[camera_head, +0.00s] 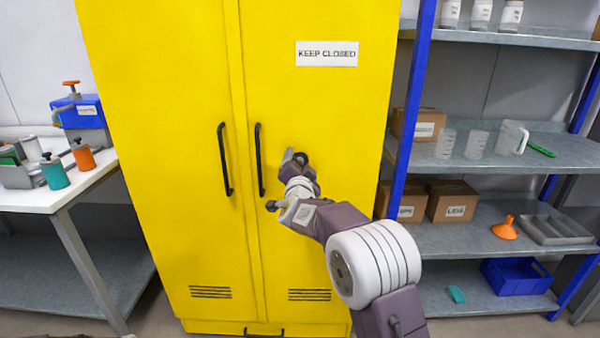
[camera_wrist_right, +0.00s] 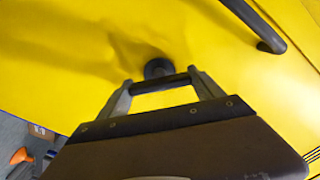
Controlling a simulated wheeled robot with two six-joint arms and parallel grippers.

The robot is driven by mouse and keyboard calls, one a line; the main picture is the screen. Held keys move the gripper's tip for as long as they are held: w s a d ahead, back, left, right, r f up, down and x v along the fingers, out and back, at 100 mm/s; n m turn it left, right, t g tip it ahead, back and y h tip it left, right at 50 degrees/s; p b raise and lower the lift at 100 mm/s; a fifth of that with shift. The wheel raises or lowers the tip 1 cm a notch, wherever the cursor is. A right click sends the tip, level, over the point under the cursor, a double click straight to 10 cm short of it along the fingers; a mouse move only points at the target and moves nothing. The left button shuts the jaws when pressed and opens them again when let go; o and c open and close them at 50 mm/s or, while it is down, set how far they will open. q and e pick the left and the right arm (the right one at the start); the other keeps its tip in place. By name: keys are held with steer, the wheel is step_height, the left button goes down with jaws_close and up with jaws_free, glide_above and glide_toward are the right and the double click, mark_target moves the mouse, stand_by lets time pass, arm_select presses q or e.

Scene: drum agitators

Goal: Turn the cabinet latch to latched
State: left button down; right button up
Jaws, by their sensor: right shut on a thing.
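The tall yellow cabinet (camera_head: 310,105) has two doors that look closed, with a "KEEP CLOSED" label on the right one. The dark latch (camera_head: 301,158) is on the right door, to the right of the door handles, and is partly hidden by my right gripper (camera_head: 295,163). In the right wrist view, the latch shows as a round black base (camera_wrist_right: 157,68) with a black bar in front. My right gripper (camera_wrist_right: 163,83) is shut on this bar, one finger at each end. The latch's turn angle is hard to tell. My left gripper is not in view.
A black vertical handle (camera_head: 259,160) is just left of my right gripper; another handle (camera_head: 224,159) is on the left door. A white workbench (camera_head: 50,199) stands at the left. Blue-framed shelves (camera_head: 455,237) with boxes stand close on the right.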

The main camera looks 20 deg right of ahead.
steer(key=m+b, duration=0.3)
steer(key=m, duration=0.1)
steer(key=shift+f, duration=0.2)
steer(key=shift+m+b, duration=1.1)
steer(key=shift+m, duration=1.1)
steer(key=shift+r, duration=0.1)
steer(key=o, duration=1.4)
steer(key=shift+c, duration=0.2)
steer(key=v, duration=0.9)
